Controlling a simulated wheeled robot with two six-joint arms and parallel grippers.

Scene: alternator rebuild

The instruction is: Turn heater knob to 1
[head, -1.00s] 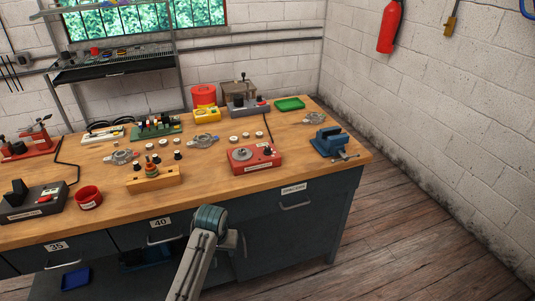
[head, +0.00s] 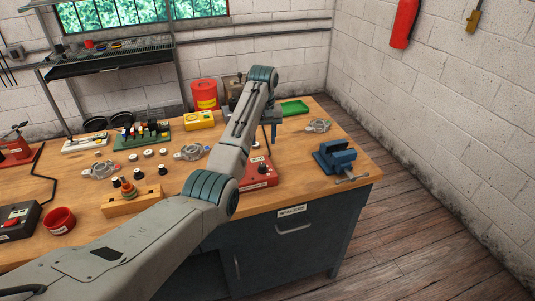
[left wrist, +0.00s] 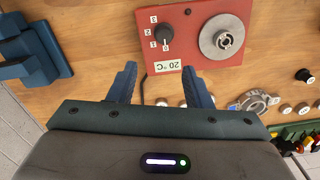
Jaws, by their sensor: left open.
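The red heater box (head: 260,181) stands on the bench and is partly hidden by my left arm in the head view. In the left wrist view the heater box (left wrist: 190,50) lies just beyond my fingertips. Its black knob (left wrist: 166,33) has the marks 0 to 3 around it; the pointer setting is too small to tell. A round metal plate (left wrist: 221,37) is beside the knob, and a label reads 20 °C. My right gripper is not in view.
A blue vise (head: 335,158) stands to the right of the heater. A wooden block (head: 130,202) with small parts, metal housings (head: 192,152) and several small round parts are to the left. A green tray (head: 293,108) and red canister (head: 205,95) are behind.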

